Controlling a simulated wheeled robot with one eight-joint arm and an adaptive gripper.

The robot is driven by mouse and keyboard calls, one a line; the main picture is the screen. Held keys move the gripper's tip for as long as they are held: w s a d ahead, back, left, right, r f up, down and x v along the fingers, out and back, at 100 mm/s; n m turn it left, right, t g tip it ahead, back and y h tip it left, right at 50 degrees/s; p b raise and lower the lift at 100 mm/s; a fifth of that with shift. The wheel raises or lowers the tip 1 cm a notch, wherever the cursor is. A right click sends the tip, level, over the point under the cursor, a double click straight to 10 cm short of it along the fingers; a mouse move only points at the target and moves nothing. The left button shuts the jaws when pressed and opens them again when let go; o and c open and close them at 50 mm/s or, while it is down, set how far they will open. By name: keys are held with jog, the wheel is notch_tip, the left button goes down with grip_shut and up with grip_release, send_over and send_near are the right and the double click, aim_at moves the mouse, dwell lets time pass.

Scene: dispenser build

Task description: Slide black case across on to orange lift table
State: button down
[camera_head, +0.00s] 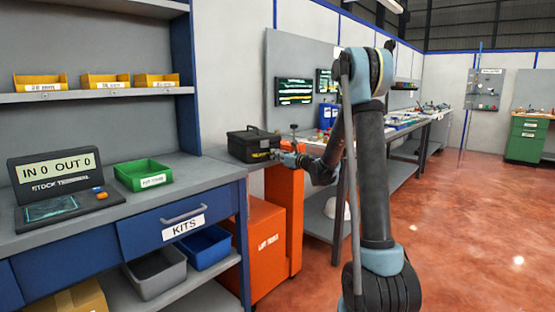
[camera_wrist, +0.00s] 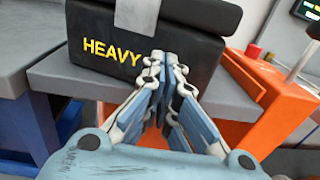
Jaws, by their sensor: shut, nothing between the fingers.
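The black case (camera_head: 245,146) sits upright on a grey top beyond the stock terminal bench in the head view. In the wrist view the case (camera_wrist: 105,32) shows its front face with yellow HEAVY lettering. The orange lift table (camera_head: 262,272), with its label, stands below and right of the case. Orange parts (camera_wrist: 268,78) show right of the case in the wrist view. My gripper (camera_wrist: 163,60) is shut and empty, its fingertips at the lower front face of the case. I cannot tell whether they touch. In the head view my gripper (camera_head: 283,156) is small beside the case.
A stock terminal (camera_head: 62,185) and a green bin (camera_head: 143,174) stand on the left bench. An orange upright (camera_head: 286,200) rises right of the lift table. A long workbench (camera_head: 395,170) runs behind my arm. The red floor (camera_head: 460,230) at right is clear.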

aim_at(270, 160)
jog(key=shift+x, duration=1.9)
